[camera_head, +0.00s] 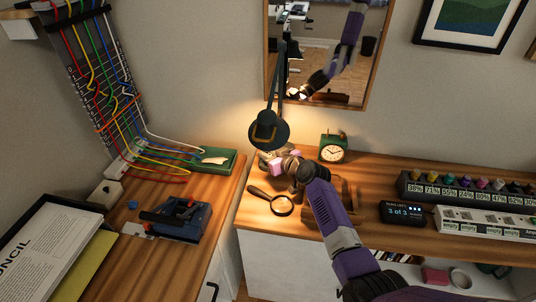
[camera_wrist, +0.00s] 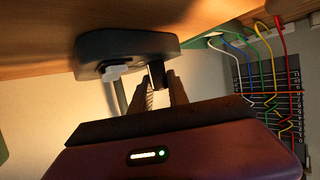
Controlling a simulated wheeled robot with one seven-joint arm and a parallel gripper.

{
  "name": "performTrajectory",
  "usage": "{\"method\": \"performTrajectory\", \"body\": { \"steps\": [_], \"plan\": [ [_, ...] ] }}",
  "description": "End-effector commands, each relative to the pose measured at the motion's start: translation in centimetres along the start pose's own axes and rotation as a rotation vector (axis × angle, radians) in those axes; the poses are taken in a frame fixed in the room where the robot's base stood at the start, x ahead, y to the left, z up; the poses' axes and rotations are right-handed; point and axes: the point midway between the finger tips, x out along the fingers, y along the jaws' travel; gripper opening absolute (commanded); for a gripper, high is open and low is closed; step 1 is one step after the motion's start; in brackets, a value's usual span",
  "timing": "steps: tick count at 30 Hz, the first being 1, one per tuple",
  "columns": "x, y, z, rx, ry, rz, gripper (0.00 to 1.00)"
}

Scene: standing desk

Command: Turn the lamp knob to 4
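The desk lamp (camera_head: 268,130) is dark, with its lit head hanging over the back left of the right-hand desk. In the wrist view, which is upside down, its dark rounded base (camera_wrist: 128,46) sits on the wood. A small black knob-like part (camera_wrist: 157,74) stands out from the base, beside a pale fitting. My gripper (camera_wrist: 158,77) has its fingertips on either side of the black part, with a gap between the fingers behind it. Whether they touch it is unclear. In the head view my gripper (camera_head: 281,163) is under the lamp head; knob and markings are hidden.
A small dark display (camera_head: 402,212) reads "3 of 3". A blue tool (camera_head: 180,217) lies on the left desk.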

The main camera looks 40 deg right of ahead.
Motion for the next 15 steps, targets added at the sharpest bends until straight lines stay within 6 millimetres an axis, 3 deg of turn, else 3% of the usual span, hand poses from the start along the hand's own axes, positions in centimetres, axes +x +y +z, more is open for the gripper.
{"method": "performTrajectory", "body": {
  "steps": [1,3,15],
  "plan": [
    [-0.01,0.03,0.05,0.001,0.000,0.000,0.30],
    [-0.01,0.03,0.05,0.001,0.000,0.000,0.42],
    [-0.48,0.04,0.04,0.000,0.001,0.000,0.42]
  ]
}}
